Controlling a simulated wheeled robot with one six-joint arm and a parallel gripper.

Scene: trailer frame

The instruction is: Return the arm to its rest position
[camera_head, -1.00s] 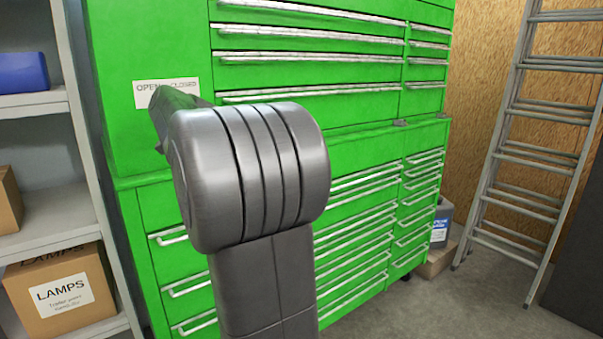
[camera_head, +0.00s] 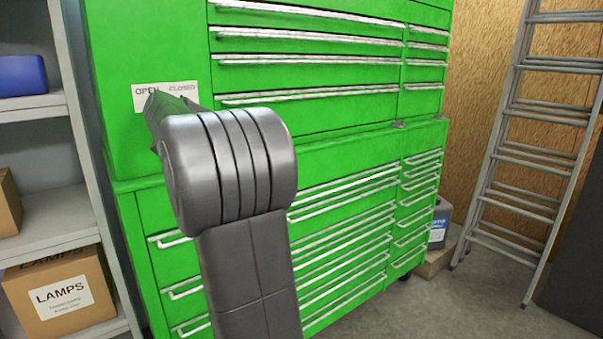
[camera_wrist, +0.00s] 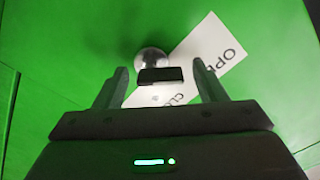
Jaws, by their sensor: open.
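My arm (camera_head: 235,230) stands in front of the green tool cabinet (camera_head: 310,145) in the head view, with its elbow part covering some drawers. In the wrist view my gripper (camera_wrist: 160,85) is open, its two fingers apart. Between and beyond the fingertips is a round silver knob with a dark block (camera_wrist: 158,75) in front of it, on the green panel. I cannot tell whether the fingers touch it. A white OPEN/CLOSED label (camera_wrist: 210,60) lies behind it, partly hidden by a finger; it also shows in the head view (camera_head: 170,92).
Grey shelves (camera_head: 50,215) at the left hold a LAMPS box (camera_head: 62,297) and a blue bin (camera_head: 22,76). A ladder (camera_head: 535,140) leans on the wooden wall at the right. A grey container (camera_head: 440,222) stands by the cabinet.

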